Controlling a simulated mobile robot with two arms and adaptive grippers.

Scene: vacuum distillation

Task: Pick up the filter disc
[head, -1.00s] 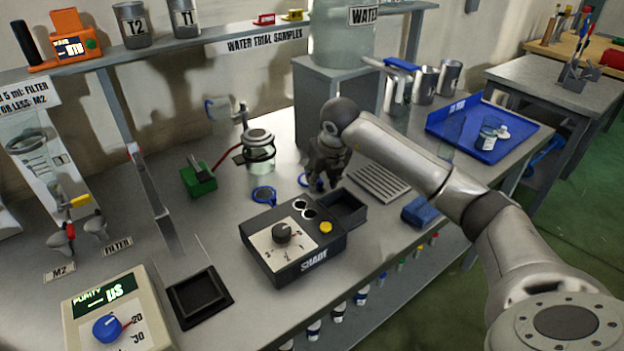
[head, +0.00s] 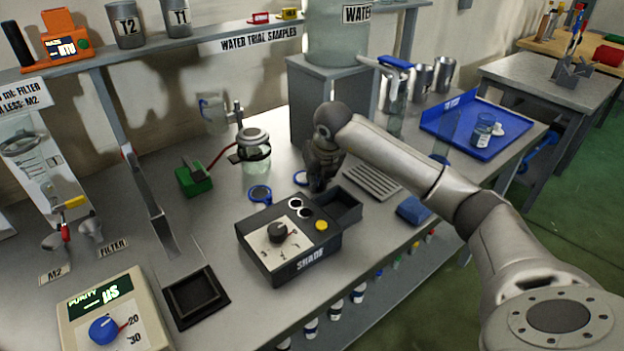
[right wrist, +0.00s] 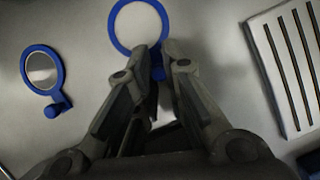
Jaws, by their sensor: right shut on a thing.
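The filter disc, a blue ring with a pale white centre and a short blue tab, shows at the top of the right wrist view (right wrist: 138,25). In the head view it is a small, partly hidden blue ring (head: 300,178) behind the shade box. My right gripper (right wrist: 170,64) is shut on the disc's blue tab, low at the bench top; it also shows in the head view (head: 318,187). I cannot tell whether the disc is clear of the bench. A second blue ring with a grey centre (right wrist: 42,71) lies to the left. My left gripper is not in view.
The black shade box (head: 290,245) with a knob and open compartment stands just in front of my gripper. A slotted grey plate (head: 372,181) lies to the right, and a clamped glass jar (head: 256,158) stands to the left. A blue tray (head: 465,150) is farther right.

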